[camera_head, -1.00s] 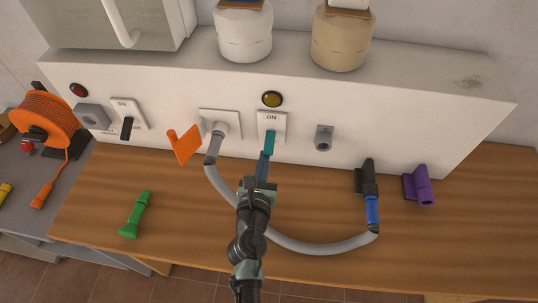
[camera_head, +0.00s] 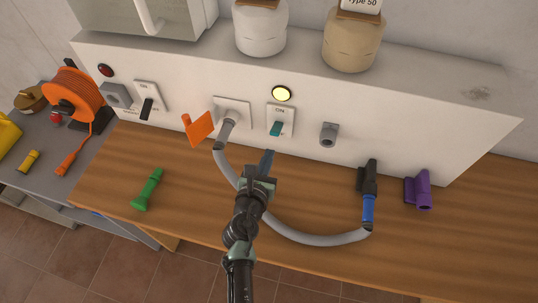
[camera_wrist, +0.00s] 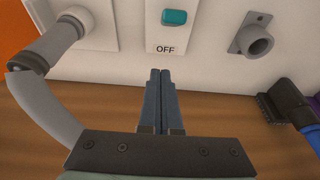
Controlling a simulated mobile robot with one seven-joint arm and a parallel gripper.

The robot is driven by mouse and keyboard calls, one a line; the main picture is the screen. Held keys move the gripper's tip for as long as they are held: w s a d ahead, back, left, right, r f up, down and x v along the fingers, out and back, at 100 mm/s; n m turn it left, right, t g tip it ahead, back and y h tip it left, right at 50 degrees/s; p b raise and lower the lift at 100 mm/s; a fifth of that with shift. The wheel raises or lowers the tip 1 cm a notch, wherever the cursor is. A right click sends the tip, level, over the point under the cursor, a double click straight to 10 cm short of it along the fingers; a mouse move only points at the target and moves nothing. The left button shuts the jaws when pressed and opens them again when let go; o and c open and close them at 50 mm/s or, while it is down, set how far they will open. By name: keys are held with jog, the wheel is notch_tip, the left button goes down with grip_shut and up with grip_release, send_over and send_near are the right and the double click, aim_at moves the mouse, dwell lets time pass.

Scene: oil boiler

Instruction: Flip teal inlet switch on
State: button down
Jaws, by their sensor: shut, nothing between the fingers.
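The teal inlet switch (camera_head: 277,128) is on a white plate on the front of the white panel. Its teal lever stands out from the plate, below the ON label. In the wrist view the teal lever (camera_wrist: 175,17) shows at the top edge, above the OFF label. The yellow lamp (camera_head: 282,93) above the switch is lit. My gripper (camera_head: 268,154) is below the switch and apart from it, over the wooden bench. In the wrist view my gripper (camera_wrist: 160,72) has its blue-grey fingers shut together with nothing between them.
A grey hose (camera_head: 310,238) curves behind and below my gripper across the bench (camera_head: 200,215), ending in a blue connector (camera_head: 368,210). An orange flap valve (camera_head: 200,128) and a grey socket (camera_head: 328,134) flank the switch. A green tool (camera_head: 148,189) lies left.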

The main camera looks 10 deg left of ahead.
jog(key=s+r+p, duration=0.3)
jog(key=s+r, duration=0.3)
jog(key=s, duration=0.1)
jog(key=shift+s+p, duration=0.3)
jog(key=shift+s, duration=0.1)
jog(key=shift+r, duration=0.1)
jog(key=w+d+r+m+t+b, duration=0.1)
jog(key=w+d+r+m+t, duration=0.15)
jog(key=r+m, duration=0.65)
jog(key=w+d+r+m+t+h, duration=0.1)
jog(key=w+d+r+m+t, duration=0.3)
jog(key=r, duration=1)
jog(key=w+r+m+b, duration=0.1)
jog(key=r+m, duration=0.7)
jog(key=r, duration=0.3)
jog(key=s+d+r+m+t, duration=0.1)
jog(key=s+r+m+t, duration=0.1)
jog(key=s+r+m, duration=0.3)
jog(key=s+d+r+m+t, duration=0.1)
jog(key=s+r+m, duration=0.3)
jog(key=r, duration=0.7)
jog(key=s+d+r+m+t+y+b, duration=0.1)
jog(key=s+d+r+m+t, duration=0.1)
jog(key=s+r+m, duration=0.3)
notch_tip(320, 180, up, 3)
jog(key=shift+s+r+m+t, duration=0.2)
jog(key=shift+s+m+t, duration=0.1)
jog(key=shift+m+t, duration=0.3)
